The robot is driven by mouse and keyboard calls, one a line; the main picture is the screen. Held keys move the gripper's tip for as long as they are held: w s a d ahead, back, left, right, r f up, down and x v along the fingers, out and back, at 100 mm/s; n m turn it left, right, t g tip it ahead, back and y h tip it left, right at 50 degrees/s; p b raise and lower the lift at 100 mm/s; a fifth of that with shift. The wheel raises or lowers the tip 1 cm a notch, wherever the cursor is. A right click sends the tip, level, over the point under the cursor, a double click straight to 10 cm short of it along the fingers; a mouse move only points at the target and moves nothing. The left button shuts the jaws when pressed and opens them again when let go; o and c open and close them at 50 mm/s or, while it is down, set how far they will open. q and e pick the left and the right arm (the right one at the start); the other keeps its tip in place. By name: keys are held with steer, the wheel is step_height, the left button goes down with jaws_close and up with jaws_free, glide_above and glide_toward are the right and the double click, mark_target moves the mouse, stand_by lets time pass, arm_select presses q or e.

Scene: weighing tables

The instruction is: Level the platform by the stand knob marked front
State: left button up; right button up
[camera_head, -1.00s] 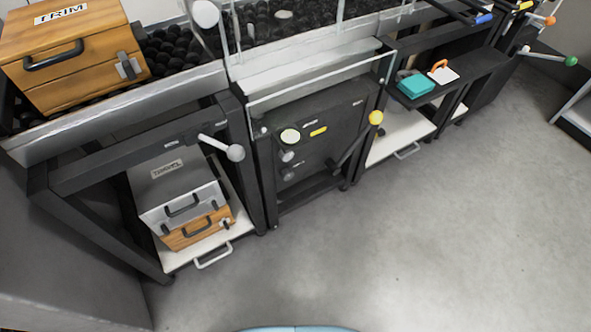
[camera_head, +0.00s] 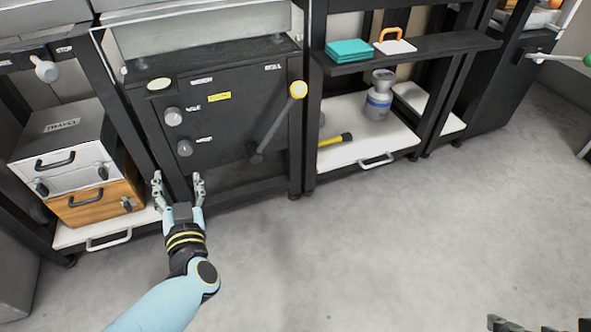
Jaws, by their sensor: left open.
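A black stand panel (camera_head: 235,88) fills the upper left middle. Two round grey knobs sit on its left side, an upper knob (camera_head: 173,116) and a lower knob (camera_head: 184,147). Small white labels are beside them, too small to read, so I cannot tell which is marked front. A pale round disc (camera_head: 160,84) is above the knobs. My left gripper (camera_head: 178,180) is open and empty, below the lower knob in the picture, its fingers pointing up towards the panel. Only dark tips of my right gripper (camera_head: 540,325) show at the bottom right edge.
A silver case (camera_head: 65,140) sits on an orange wooden case (camera_head: 100,200) at left. A grey canister (camera_head: 379,95) stands on a white shelf at right. The floor in front is clear.

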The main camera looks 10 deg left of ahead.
mark_target(186, 151)
arm_select(q)
steer(key=w+a+f+b, duration=0.1)
steer(key=w, duration=0.2)
steer(key=w+a+f+b, duration=0.1)
steer(key=w+b, duration=0.1)
steer(key=w, duration=0.1)
steer(key=w+a+f+b, duration=0.1)
steer(key=w+b, duration=0.1)
steer(key=w, duration=0.2)
steer(key=shift+a, duration=0.4)
steer(key=shift+w+a+r+b, duration=0.2)
steer(key=shift+w+a+b, duration=0.15)
steer(key=shift+w, duration=0.35)
arm_select(e)
step_height(186, 151, down, 8)
steer(key=s+t, duration=0.2)
steer(key=t, duration=0.2)
steer(key=shift+f, duration=0.15)
arm_select(q)
steer(key=c, duration=1.1)
